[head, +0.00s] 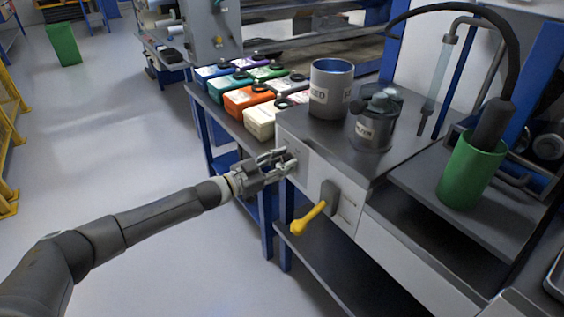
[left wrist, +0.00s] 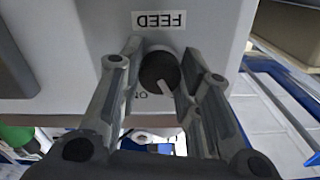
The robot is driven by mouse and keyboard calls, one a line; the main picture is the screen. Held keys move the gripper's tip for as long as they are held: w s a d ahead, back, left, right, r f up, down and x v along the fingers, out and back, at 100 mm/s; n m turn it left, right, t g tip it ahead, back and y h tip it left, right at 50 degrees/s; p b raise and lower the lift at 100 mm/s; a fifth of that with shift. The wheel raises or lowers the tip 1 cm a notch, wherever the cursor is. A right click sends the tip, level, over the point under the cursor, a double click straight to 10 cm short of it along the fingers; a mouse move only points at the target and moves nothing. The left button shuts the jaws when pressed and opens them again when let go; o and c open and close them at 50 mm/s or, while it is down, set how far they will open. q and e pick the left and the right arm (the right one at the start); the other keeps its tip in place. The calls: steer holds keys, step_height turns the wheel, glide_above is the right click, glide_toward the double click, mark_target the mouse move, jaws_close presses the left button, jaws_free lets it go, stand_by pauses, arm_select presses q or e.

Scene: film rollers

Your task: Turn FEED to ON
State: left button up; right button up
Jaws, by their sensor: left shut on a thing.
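The FEED label (left wrist: 158,20) shows upside down in the left wrist view, on a light grey panel. Beside it is a dark round knob (left wrist: 158,70) with a pale pointer line directed toward the picture's lower right. Part of an ON mark (left wrist: 146,95) shows near the pointer, partly hidden by a finger. My left gripper (left wrist: 160,62) has its fingers on either side of the knob, shut on it. In the head view my left gripper (head: 284,161) is at the front face of the grey cabinet (head: 312,171), and hides the knob. My right gripper is not in view.
A yellow-handled lever (head: 310,217) sticks out of the cabinet front, right of my gripper. A grey can (head: 330,90) and a dark lidded pot (head: 374,125) stand on top. Coloured containers (head: 248,101) line the bench behind. The floor (head: 120,130) at left is clear.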

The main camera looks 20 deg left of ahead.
arm_select(q)
steer(key=shift+m+p, duration=0.35)
steer(key=shift+m, duration=5.25)
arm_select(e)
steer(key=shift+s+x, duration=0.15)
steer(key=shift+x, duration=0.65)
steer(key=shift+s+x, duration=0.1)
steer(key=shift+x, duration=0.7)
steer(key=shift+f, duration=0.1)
arm_select(q)
steer(key=o, duration=1)
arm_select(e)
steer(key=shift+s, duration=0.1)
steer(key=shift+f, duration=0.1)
arm_select(q)
steer(key=v, duration=1.2)
